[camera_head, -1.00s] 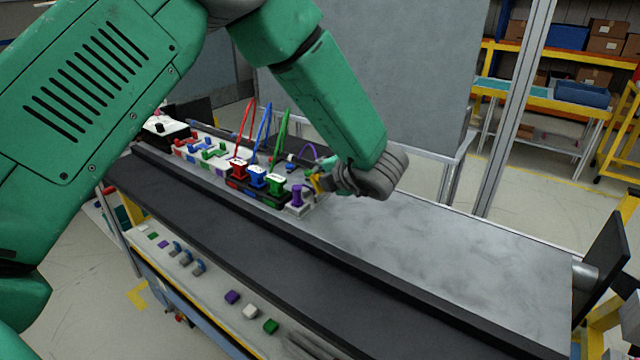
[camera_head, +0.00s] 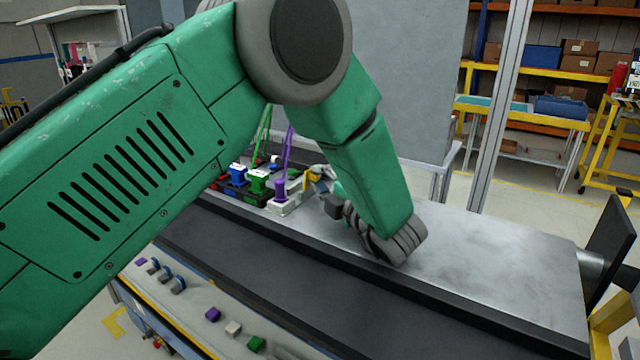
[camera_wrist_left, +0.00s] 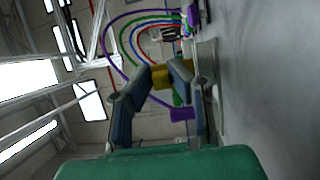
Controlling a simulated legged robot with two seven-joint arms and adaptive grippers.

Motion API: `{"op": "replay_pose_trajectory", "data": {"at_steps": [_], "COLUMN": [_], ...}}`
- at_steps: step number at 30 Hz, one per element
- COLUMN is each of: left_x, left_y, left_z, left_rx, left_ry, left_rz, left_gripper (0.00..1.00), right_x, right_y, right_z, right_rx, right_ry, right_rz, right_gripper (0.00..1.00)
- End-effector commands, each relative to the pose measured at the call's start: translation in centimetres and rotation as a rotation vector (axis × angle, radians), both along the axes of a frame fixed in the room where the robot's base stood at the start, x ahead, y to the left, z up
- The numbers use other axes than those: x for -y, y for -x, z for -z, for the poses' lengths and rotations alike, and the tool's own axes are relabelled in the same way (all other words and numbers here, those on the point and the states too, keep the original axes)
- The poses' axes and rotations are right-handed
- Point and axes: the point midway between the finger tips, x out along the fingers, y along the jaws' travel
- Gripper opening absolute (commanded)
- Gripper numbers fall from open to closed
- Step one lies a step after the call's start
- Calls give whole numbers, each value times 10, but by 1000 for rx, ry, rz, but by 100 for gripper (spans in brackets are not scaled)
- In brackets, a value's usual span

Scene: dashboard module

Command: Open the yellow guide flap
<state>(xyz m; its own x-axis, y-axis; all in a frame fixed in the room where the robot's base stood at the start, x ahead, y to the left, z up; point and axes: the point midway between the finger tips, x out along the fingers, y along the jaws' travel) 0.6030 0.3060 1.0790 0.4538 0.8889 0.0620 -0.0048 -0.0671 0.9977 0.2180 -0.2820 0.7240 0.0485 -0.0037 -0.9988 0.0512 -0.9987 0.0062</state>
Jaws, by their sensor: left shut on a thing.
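The yellow guide flap (camera_head: 312,175) is a small yellow piece at the right end of the connector row, beside the block with the purple connector (camera_head: 280,190). My left gripper (camera_head: 319,181) is at the flap, reaching in from the right side, its wrist low over the metal plate. In the left wrist view, the fingers (camera_wrist_left: 164,72) are closed around the yellow flap (camera_wrist_left: 161,77), which is partly hidden by them. The purple connector (camera_wrist_left: 182,114) shows just beyond. The flap's exact angle is hard to tell. My right gripper is not in view.
Blue (camera_head: 238,172) and green (camera_head: 258,180) connectors with upright cables stand left of the purple one. A bare metal plate (camera_head: 490,265) lies to the right. A dark rail runs along the front. A grey panel (camera_head: 405,80) stands behind.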

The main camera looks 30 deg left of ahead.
Motion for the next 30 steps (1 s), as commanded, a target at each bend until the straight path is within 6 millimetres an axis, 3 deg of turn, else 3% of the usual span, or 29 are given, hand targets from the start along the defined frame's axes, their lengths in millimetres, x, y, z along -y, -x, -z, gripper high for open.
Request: {"op": "replay_pose_trajectory", "data": {"at_steps": [14, 15, 16, 26, 30], "left_x": [0, 0, 0, 0, 0], "left_y": [2, 2, 2, 0, 0], "left_z": [4, 4, 4, 1, -13], "left_rx": [-7, -7, -7, -2, 2], "left_ry": [-9, -9, -9, -11, -10], "left_rz": [-3, -3, -3, -1, -1], "left_gripper": [0, 25, 34, 34, 34], "right_x": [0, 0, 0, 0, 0], "right_y": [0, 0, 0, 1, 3], "right_z": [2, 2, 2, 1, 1], "right_rx": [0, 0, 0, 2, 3], "right_ry": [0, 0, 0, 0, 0], "right_rz": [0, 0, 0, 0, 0], "right_gripper": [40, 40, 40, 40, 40]}}
